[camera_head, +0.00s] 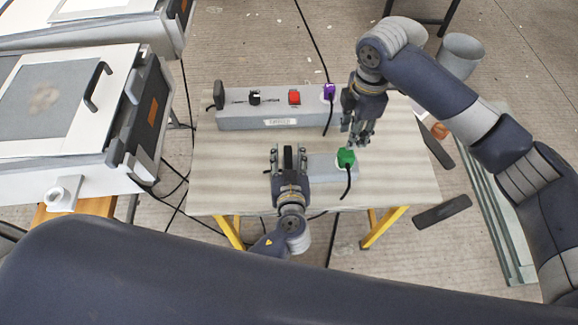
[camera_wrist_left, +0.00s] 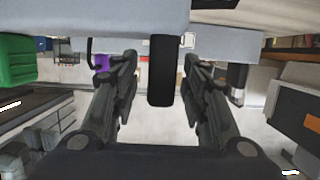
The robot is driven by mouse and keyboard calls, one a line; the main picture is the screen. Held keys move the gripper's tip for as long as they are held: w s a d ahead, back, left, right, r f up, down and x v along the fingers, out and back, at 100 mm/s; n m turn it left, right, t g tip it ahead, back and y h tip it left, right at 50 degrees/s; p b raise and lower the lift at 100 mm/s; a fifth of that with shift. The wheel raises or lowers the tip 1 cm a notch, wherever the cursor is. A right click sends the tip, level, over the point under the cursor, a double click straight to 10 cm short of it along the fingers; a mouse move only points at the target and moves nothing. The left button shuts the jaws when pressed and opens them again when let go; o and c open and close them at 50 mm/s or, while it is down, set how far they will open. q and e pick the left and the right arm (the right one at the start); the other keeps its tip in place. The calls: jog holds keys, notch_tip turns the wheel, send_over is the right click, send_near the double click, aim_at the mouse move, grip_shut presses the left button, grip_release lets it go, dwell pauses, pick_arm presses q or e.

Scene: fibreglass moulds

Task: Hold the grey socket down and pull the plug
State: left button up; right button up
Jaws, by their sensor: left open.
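The small grey socket box (camera_head: 320,166) lies near the front of the table. A green plug (camera_head: 346,157) sits at its right end with a black cable; it also shows in the left wrist view (camera_wrist_left: 17,60). A black plug (camera_head: 288,158) is at its left end. My left gripper (camera_head: 288,152) is open, with its fingers on either side of the black plug (camera_wrist_left: 161,72) and a gap on each side in the left wrist view. My right gripper (camera_head: 357,138) hangs beside and behind the green plug, fingers apart and empty. The socket's left end is partly hidden.
A long grey panel (camera_head: 260,119) stands behind, with a red switch (camera_head: 294,97), a black knob (camera_head: 254,97) and a purple plug (camera_head: 328,91). The table's (camera_head: 215,175) left part is clear. Mould carts (camera_head: 75,100) stand left.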

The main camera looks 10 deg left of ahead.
aim_at(346, 158)
pick_arm(q)
jog(key=shift+x, duration=2.05)
jog(key=shift+c, duration=0.6)
grip_shut()
pick_arm(e)
jog(key=o, duration=0.3)
jog(key=shift+o, duration=1.3)
jog(key=shift+f, duration=0.4)
jog(key=shift+f+m, duration=0.65)
jog(key=shift+m, duration=0.15)
